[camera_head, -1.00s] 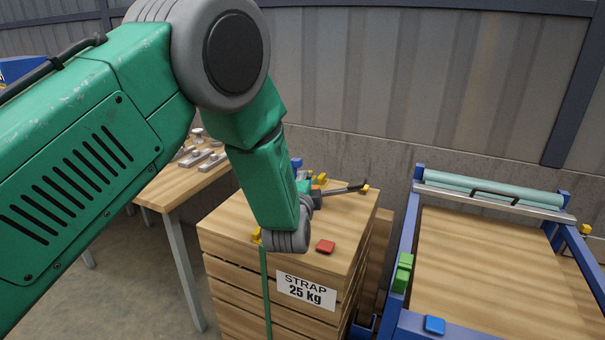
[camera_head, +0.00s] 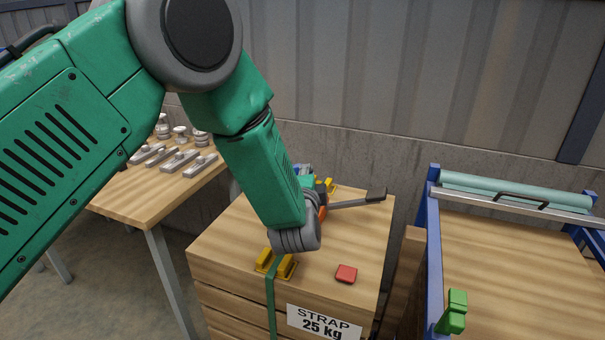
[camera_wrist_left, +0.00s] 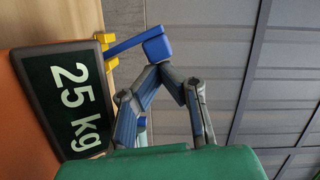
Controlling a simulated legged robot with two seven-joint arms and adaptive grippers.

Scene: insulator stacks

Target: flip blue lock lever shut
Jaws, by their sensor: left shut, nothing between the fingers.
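The blue lever (camera_wrist_left: 128,46) shows in the left wrist view, a slim bar running from a yellow bracket (camera_wrist_left: 109,50) to a thick blue end block (camera_wrist_left: 157,44). My left gripper (camera_wrist_left: 163,68) is shut and empty. Its fingertips meet at the lower edge of the end block; I cannot tell whether they touch it. Beside the lever is a dark display reading 25 kg (camera_wrist_left: 75,108) in an orange housing (camera_wrist_left: 22,140). In the head view my green left arm covers most of this tool and the lever. A grey handle (camera_head: 352,204) sticks out to the right. My right gripper is not in view.
The tool is on a wooden crate (camera_head: 225,240) with a green strap (camera_head: 271,305), yellow strap guides (camera_head: 277,263) and a red block (camera_head: 346,274). A table (camera_head: 150,198) with metal parts stands left. A blue-framed bench (camera_head: 433,250) with a green block (camera_head: 453,312) stands right.

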